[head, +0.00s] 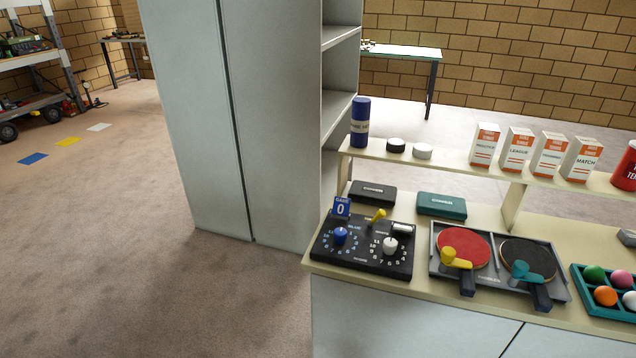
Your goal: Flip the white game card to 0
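A black scoreboard (364,262) lies on the cream counter near its left end. It has a blue knob (340,236) and a white knob (390,245), each within a ring of numbers. A blue game card (341,207) stands upright at its back left and reads 0. At its back right a small white piece (402,228) lies low, with no upright white card showing; I cannot read any number on it. A yellow lever (377,215) sticks up between them. Neither of my grippers is in view.
Right of the scoreboard is a tray (435,263) with red and black paddles, then a teal ball tray (577,287). Behind are a black case (373,193) and a teal case (441,205). A raised shelf (455,168) carries cartons and a blue can.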

